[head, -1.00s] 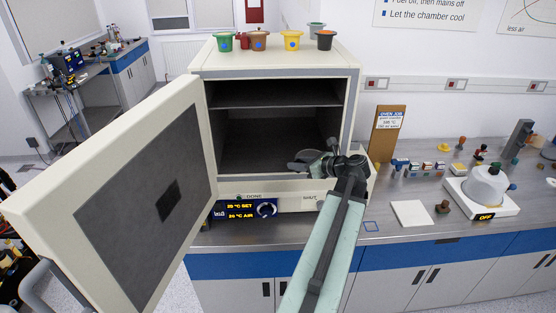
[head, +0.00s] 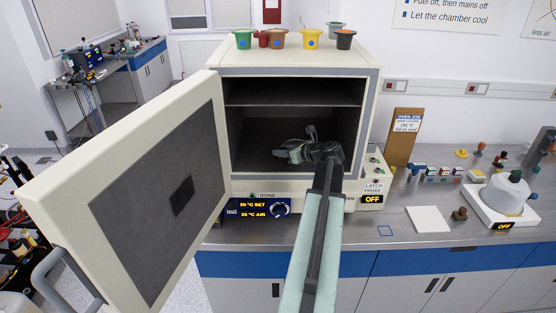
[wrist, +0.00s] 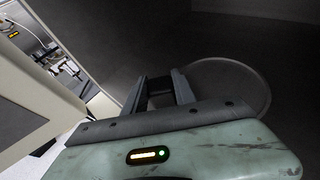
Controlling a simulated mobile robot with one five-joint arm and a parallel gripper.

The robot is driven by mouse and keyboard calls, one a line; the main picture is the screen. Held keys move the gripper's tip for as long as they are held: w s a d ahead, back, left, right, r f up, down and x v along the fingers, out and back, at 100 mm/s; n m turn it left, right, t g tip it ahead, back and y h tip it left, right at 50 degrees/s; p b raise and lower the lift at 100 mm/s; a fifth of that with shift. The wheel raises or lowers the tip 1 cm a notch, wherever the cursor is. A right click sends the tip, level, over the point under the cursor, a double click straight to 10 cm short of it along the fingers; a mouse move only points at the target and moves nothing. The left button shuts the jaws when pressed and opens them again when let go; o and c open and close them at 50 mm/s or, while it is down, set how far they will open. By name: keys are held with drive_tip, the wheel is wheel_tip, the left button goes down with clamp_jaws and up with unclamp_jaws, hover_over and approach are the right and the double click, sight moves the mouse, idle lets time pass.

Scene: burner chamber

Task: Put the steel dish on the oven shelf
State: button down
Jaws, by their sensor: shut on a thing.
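The oven (head: 300,66) stands on the bench with its door (head: 140,190) swung open to the left. Its shelf (head: 290,105) crosses the upper part of the dark chamber. My gripper (head: 294,152) is in the chamber opening, lower than the shelf. It is shut on the steel dish, which is dark and hard to make out in the head view. In the wrist view my gripper's fingers (wrist: 160,88) reach forward, and the thin curved rim of the dish (wrist: 252,70) shows beside and beyond them. The dish's contents cannot be told.
Several coloured pots (head: 278,39) stand on the oven top. The control panel (head: 258,208) is below the opening. To the right are a wooden board (head: 402,138), a white tile (head: 428,219) and a white device (head: 500,198). The chamber looks otherwise empty.

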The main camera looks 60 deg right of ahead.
drive_tip(key=shift+w+d, duration=0.15)
drive_tip(key=shift+w, duration=0.6)
wheel_tip(320, 180, down, 4)
drive_tip(key=b, duration=0.4)
drive_tip(key=shift+r, duration=0.2)
drive_tip(key=shift+f, duration=0.1)
drive_tip(key=c, duration=1.4)
unclamp_jaws()
drive_tip(key=shift+f, duration=0.1)
drive_tip(key=shift+c, duration=0.2)
drive_tip(key=o, duration=0.4)
